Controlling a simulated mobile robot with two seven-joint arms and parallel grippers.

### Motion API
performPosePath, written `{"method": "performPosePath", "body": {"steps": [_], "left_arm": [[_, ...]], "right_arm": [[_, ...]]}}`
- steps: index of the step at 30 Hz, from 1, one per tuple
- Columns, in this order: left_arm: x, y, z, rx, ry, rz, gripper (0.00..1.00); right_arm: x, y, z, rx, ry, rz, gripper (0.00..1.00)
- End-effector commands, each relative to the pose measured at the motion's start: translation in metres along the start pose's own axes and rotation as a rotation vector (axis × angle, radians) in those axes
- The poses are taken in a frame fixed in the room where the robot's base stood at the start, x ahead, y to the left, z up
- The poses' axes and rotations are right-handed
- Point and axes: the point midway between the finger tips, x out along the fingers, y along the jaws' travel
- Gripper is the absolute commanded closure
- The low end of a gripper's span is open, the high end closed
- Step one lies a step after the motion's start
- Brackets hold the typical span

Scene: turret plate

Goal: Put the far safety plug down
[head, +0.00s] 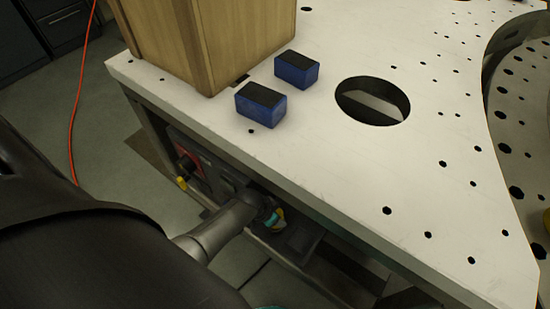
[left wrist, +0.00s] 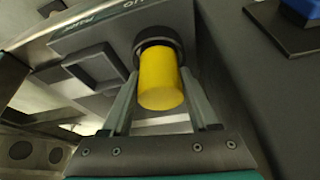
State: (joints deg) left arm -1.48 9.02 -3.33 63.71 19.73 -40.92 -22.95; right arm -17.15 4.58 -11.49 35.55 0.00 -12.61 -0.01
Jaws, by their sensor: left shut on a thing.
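A yellow cylindrical safety plug (left wrist: 160,82) sits between the two fingers of my left gripper (left wrist: 160,100) in the left wrist view. My left gripper is shut on it. The plug's upper end meets a dark round collar (left wrist: 156,44) on a grey panel; I cannot tell how deep it sits. In the head view my left gripper (head: 273,217) is below the white plate's front edge, with a bit of yellow showing at its fingers. A second small yellow piece (head: 181,183) shows farther left, by a red-framed part of the panel. My right gripper is not in view.
The white plate (head: 330,150) overhangs the panel. On it are a wooden box (head: 200,45), two blue blocks with dark tops (head: 261,105) (head: 297,69) and a large round hole (head: 373,101). An orange cable (head: 76,110) runs along the floor at left.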

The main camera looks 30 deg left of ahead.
Motion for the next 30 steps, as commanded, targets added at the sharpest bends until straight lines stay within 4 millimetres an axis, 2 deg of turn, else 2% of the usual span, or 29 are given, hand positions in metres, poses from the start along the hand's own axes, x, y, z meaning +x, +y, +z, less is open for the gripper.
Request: {"method": "performPosePath", "body": {"steps": [7,8,10,11,22,26,30], "left_arm": [[0.003,0.000,0.001,0.000,0.003,0.000,1.00],[0.003,0.000,0.001,0.000,0.002,0.000,0.37],[0.002,0.000,0.001,0.000,0.002,0.000,0.29],[0.002,0.000,0.001,0.000,0.002,0.000,0.27],[-0.004,0.000,-0.001,0.001,0.002,0.000,0.27],[-0.021,0.000,-0.001,0.002,0.002,0.000,0.27],[-0.047,0.000,-0.001,0.002,0.001,0.000,0.27]], "right_arm": [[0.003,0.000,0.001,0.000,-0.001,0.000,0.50],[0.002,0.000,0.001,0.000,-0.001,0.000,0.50],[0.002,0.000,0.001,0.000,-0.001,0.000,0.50],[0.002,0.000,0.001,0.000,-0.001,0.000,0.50],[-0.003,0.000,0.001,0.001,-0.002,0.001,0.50],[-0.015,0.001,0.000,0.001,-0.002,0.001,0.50],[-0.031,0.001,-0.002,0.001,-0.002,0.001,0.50]]}}
